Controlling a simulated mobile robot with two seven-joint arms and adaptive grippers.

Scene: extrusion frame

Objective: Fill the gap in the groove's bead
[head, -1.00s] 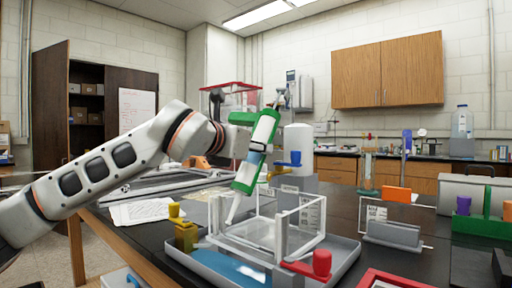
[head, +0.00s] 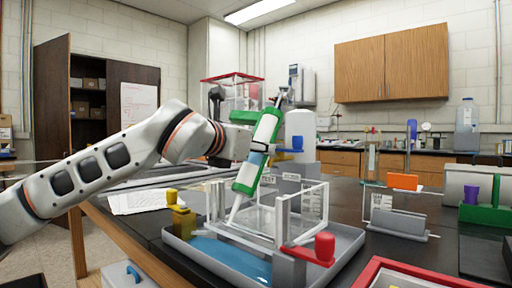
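My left gripper (head: 252,150) is shut on a green and white sealant cartridge (head: 264,128). The cartridge is tilted, with its white nozzle (head: 234,209) pointing down. The nozzle tip is at the left side of a clear-walled frame (head: 262,217); I cannot tell whether it touches. The frame stands in a grey tray (head: 340,256) with blue liquid or a blue sheet (head: 232,258) at the front. The groove, its bead and any gap are too small to make out. My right gripper is not in view.
A yellow clamp (head: 181,222) stands at the tray's left and a red clamp (head: 318,250) at its right. A grey holder (head: 398,222) and a green rack (head: 487,213) stand to the right. A red-edged tray (head: 385,272) is at the front.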

